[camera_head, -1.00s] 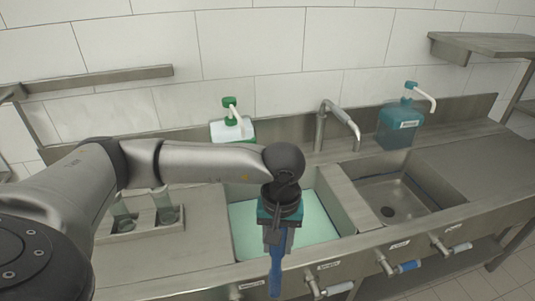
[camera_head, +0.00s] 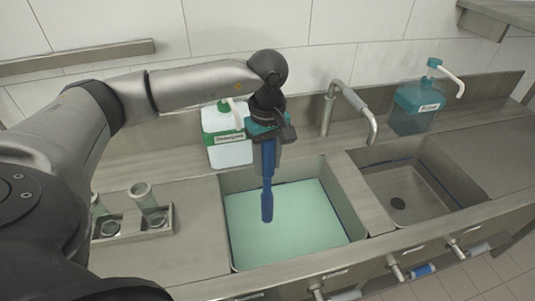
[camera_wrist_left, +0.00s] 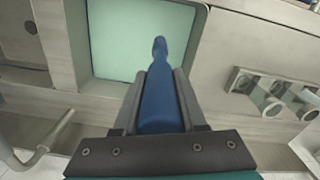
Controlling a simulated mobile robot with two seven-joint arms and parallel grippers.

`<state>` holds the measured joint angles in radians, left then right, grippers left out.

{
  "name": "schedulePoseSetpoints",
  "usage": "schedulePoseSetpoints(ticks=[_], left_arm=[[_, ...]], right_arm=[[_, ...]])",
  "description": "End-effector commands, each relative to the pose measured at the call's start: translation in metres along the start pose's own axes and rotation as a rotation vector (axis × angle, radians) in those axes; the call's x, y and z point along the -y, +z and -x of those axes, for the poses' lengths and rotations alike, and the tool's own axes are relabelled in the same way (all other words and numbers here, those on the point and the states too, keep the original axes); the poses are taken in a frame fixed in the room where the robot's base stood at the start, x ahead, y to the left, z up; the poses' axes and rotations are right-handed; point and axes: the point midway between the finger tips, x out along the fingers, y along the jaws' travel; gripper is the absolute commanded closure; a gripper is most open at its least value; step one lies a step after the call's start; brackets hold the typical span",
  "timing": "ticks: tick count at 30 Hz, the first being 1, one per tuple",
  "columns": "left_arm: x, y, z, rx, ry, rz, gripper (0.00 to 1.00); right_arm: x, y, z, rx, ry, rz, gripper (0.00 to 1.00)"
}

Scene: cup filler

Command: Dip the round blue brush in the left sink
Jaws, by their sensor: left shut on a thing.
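The blue brush (camera_head: 267,190) hangs upright, its lower end in front of the left sink's green liquid in the head view. I cannot tell whether its tip touches the liquid. My left gripper (camera_head: 267,148) is shut on the brush. The wrist view shows the brush (camera_wrist_left: 159,95) between the two fingers (camera_wrist_left: 158,100), pointing toward the sink. The left sink (camera_head: 238,183) is filled with pale green liquid (camera_head: 305,220); the liquid also shows in the wrist view (camera_wrist_left: 115,45). My right gripper is not in view.
A detergent bottle (camera_head: 224,152) stands behind the left sink. A faucet (camera_head: 330,110) stands between the sinks. The right sink (camera_head: 425,200) is empty. A blue dispenser (camera_head: 416,108) stands behind it. A rack with glasses (camera_head: 148,205) sits left of the left sink.

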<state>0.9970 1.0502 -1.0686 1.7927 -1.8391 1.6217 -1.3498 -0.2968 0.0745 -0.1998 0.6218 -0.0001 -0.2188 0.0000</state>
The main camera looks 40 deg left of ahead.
Motion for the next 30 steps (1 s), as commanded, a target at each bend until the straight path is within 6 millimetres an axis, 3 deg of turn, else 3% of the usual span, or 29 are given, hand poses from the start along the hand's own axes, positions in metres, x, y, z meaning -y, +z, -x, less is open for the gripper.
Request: schedulePoseSetpoints(ticks=[6,30], left_arm=[[0.000,0.000,-0.025,0.000,0.000,-0.001,1.00],[0.000,0.000,-0.138,0.000,0.000,-0.001,1.00]], right_arm=[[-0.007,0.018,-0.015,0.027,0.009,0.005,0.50],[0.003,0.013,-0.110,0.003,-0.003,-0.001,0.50]])
